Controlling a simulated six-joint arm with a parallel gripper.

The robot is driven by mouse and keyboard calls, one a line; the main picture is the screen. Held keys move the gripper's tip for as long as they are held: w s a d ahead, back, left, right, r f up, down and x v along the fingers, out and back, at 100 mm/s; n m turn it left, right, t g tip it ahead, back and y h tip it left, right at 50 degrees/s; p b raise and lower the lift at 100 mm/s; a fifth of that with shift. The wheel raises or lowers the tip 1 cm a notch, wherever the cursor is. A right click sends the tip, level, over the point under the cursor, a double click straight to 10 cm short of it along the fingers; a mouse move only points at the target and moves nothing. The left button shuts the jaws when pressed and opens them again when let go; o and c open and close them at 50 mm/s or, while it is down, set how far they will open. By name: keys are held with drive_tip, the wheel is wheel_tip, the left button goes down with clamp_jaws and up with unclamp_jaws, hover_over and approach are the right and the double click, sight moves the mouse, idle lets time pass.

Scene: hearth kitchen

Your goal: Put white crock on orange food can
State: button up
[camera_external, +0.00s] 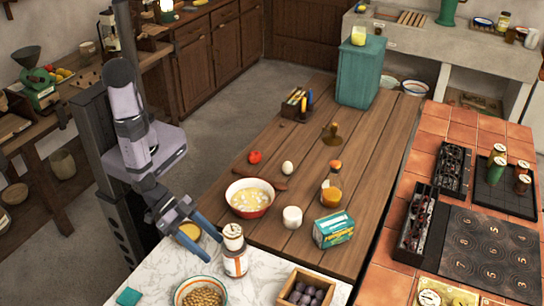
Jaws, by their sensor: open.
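A small white crock (233,235) with brownish marks sits upright on top of an orange food can (235,264) with a white label. The can stands on the marble top near its back edge. The crock appears to rest directly on the can. My gripper (208,240) is open, its two blue fingers apart, just left of the crock. Nothing shows between the fingers that I can tell is held. A plain white round vessel (292,217) stands apart on the wooden table.
A bowl of chickpeas (201,294) and a wooden box of dark fruit (305,289) stand close in front. A white-and-red bowl (249,198), a sauce bottle (331,188) and a teal carton (333,229) are on the wooden table (285,240). A yellow round thing (189,231) lies by my gripper.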

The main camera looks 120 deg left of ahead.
drive_tip(key=s+a+g, duration=0.2)
drive_tip(key=s+a+m+g+h, duration=0.1)
drive_tip(key=s+a+g, duration=0.1)
drive_tip(key=a+g, duration=0.1)
drive_tip(key=shift+s+a+r+m+h, duration=0.1)
drive_tip(key=shift+s+a+m+h, duration=0.05)
drive_tip(key=shift+s+m+h, duration=0.2)
drive_tip(key=s+a+r+g+y, duration=0.2)
drive_tip(key=s+a+g, duration=0.3)
drive_tip(key=s+a, duration=0.7)
drive_tip(key=shift+s+r+m+g, duration=0.3)
drive_tip(key=shift+r+m+g, duration=0.1)
drive_tip(key=shift+m, duration=0.05)
drive_tip(key=shift+a, duration=0.1)
drive_tip(key=shift+r+p, duration=0.7)
